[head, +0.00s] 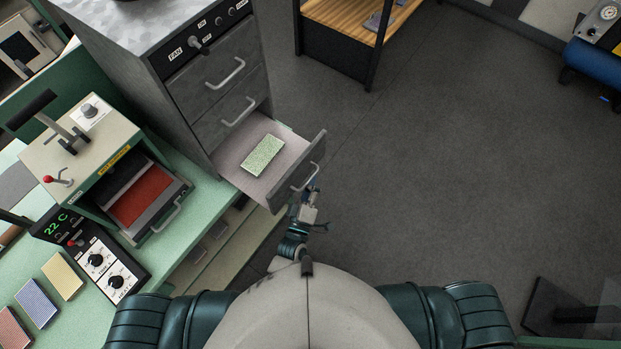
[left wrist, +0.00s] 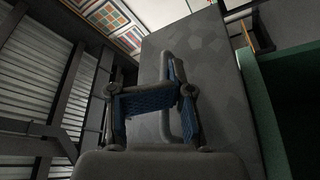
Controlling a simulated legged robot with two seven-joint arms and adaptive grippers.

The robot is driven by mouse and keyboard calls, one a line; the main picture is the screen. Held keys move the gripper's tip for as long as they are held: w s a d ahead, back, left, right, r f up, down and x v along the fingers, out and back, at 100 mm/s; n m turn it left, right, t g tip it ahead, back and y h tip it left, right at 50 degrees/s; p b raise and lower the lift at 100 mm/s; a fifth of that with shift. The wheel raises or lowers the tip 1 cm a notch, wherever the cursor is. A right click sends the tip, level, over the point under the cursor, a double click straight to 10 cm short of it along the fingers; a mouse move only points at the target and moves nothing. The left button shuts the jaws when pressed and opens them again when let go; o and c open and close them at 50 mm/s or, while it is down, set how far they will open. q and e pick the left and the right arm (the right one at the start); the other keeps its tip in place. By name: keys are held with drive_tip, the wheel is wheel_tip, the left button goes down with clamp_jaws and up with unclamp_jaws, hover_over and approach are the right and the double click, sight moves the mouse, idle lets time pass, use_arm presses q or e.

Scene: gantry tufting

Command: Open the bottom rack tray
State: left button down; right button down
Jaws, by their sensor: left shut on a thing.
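The bottom rack tray (head: 233,170) is pulled out of the grey cabinet. A flat, speckled pale-green piece (head: 263,156) lies in it. The tray's bar handle (head: 307,178) is on its front face. My left gripper (head: 308,197) is at that handle. In the left wrist view my left gripper (left wrist: 152,97) has its blue-padded fingers shut on the handle (left wrist: 166,70), against the grey tray front (left wrist: 214,75). My right gripper is not in view.
Two upper drawers (head: 210,80) are shut above the tray. A green bench (head: 190,228) with a press (head: 112,165) and a control box (head: 98,262) stands at left. A wooden-topped table (head: 345,18) stands at the back.

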use_arm(q)
drive_tip(key=shift+r, duration=0.35)
drive_tip(key=c, duration=1.5)
unclamp_jaws()
drive_tip(key=shift+a+f, duration=0.1)
drive_tip(key=v, duration=1.2)
drive_tip(key=shift+f, duration=0.2)
